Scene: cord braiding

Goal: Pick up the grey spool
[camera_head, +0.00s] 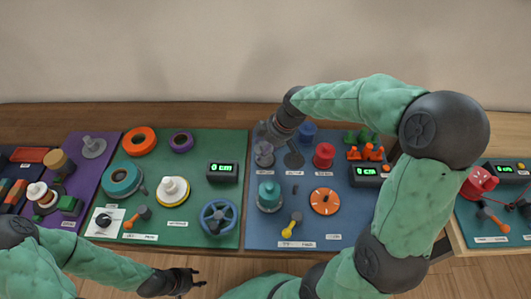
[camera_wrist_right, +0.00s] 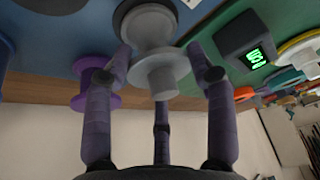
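The grey spool (camera_head: 264,155) stands upright on the blue board, at its back left. In the right wrist view the grey spool (camera_wrist_right: 157,62) lies between the fingers of my right gripper (camera_wrist_right: 160,62). These fingers are spread to either side of its flange, and I see no clear grip on it. In the head view my right gripper (camera_head: 268,130) is right above and behind the spool, partly covering it. My left gripper (camera_head: 185,282) is low in the picture, in front of the green board, empty with its fingers apart.
A blue spool (camera_head: 307,131) and a red spool (camera_head: 324,156) stand close to the right. A teal spool (camera_head: 269,196) is in front. The green board (camera_head: 196,146) with a display (camera_head: 222,172) lies to the left. My right arm hides the blue board's right part.

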